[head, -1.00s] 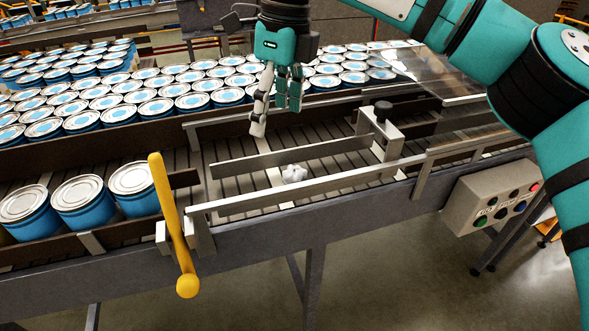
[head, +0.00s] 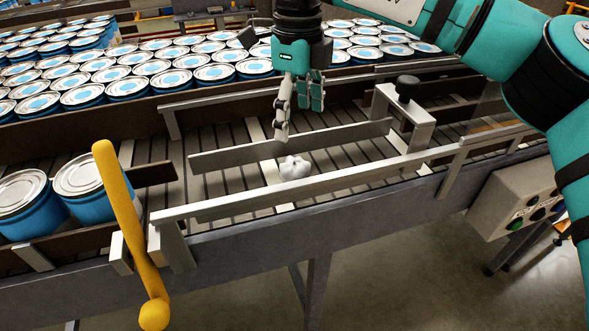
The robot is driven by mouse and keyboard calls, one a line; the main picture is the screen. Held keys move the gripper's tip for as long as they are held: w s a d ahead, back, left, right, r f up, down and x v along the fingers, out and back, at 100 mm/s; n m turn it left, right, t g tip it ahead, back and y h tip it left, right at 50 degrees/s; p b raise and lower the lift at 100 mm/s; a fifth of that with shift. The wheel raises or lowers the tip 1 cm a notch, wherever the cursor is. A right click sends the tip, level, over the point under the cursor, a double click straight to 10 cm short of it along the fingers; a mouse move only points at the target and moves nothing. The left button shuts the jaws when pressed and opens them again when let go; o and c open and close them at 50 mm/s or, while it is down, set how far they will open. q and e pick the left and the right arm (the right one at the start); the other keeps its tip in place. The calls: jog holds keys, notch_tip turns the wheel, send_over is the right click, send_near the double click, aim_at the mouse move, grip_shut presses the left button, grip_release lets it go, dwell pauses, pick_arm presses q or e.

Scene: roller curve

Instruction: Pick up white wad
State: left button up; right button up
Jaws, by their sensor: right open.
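The white wad (head: 294,168) is a small crumpled lump. It lies on the slatted conveyor between the front metal guide rail (head: 330,181) and the inner rail (head: 235,153). My right gripper (head: 299,122) points down above the conveyor, behind the inner rail in the picture. It is open and empty, above and apart from the wad. My left gripper is not in view.
A yellow lever (head: 130,225) stands at the front left, near a few blue cans (head: 85,190). A metal bracket with a black knob (head: 407,88) rises right of the wad. Many cans fill the back. A control box (head: 515,200) hangs at the right.

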aim_at(297, 162)
notch_tip(297, 162, down, 7)
jog(key=shift+f+p, duration=0.1)
jog(key=shift+p, duration=0.65)
jog(key=shift+f+p, duration=0.35)
jog(key=shift+f, duration=0.1)
notch_tip(297, 162, down, 4)
jog(key=shift+r+p, duration=0.15)
jog(key=shift+p, duration=0.7)
jog(key=shift+w+f, duration=0.1)
jog(key=shift+f, duration=0.35)
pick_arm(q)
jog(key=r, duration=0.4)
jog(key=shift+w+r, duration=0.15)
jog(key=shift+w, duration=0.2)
pick_arm(e)
jog(key=c, duration=0.9)
